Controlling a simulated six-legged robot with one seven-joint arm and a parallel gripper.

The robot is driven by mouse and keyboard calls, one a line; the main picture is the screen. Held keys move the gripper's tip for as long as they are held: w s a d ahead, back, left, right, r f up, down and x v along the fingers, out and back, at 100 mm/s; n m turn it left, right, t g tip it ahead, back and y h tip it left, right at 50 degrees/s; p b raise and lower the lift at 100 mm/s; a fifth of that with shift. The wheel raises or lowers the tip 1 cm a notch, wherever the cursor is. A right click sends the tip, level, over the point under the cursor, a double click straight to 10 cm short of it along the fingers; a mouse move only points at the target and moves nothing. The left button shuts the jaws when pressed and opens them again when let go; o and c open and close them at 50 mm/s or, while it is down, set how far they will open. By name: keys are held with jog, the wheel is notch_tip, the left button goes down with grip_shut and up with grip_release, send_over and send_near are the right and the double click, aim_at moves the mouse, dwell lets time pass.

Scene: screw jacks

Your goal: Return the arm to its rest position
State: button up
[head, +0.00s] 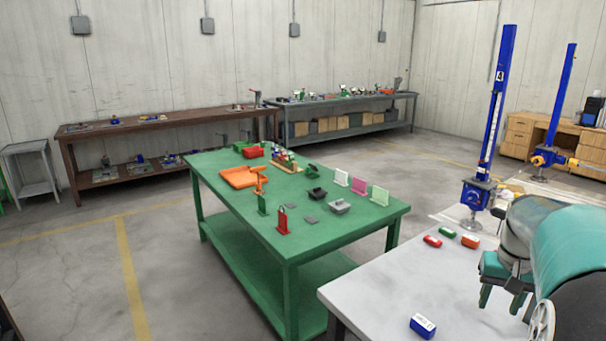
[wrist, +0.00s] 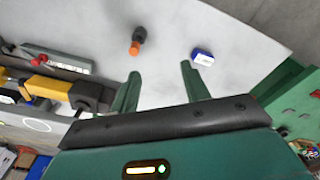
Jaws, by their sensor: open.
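My arm (head: 570,250), with teal and grey links, reaches in at the right of the head view. My gripper (head: 500,303) points down over the light grey table (head: 375,290). In the wrist view my gripper (wrist: 158,75) has its two green fingers spread apart with nothing between them. A blue and white block (head: 422,326) lies on the grey table, apart from the fingers; it also shows in the wrist view (wrist: 203,57). The wrist view also shows a dark cylinder with an orange end (wrist: 137,40) beyond the fingertips.
Red (head: 432,241), green (head: 447,232) and orange (head: 470,241) blocks lie toward the grey table's far side. A green table (head: 350,237) with an orange tray (head: 240,178) and small parts stands left.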

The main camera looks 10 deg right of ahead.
jog(key=w+a+r+n, duration=0.1)
jog(key=a+r+n, duration=0.15)
jog(key=a, duration=0.75)
jog(key=s+a+n+t, duration=0.2)
jog(key=s+a, duration=0.3)
jog(key=a, duration=0.7)
jog(key=s+a+n+t, duration=0.2)
jog(key=s+a, duration=0.3)
jog(key=a, duration=0.7)
jog(key=shift+a+f+t+y, duration=0.3)
jog(key=shift+f+t, duration=0.1)
jog(key=shift+c, duration=1.1)
jog(key=shift+a+n, duration=0.15)
jog(key=shift+n, duration=0.1)
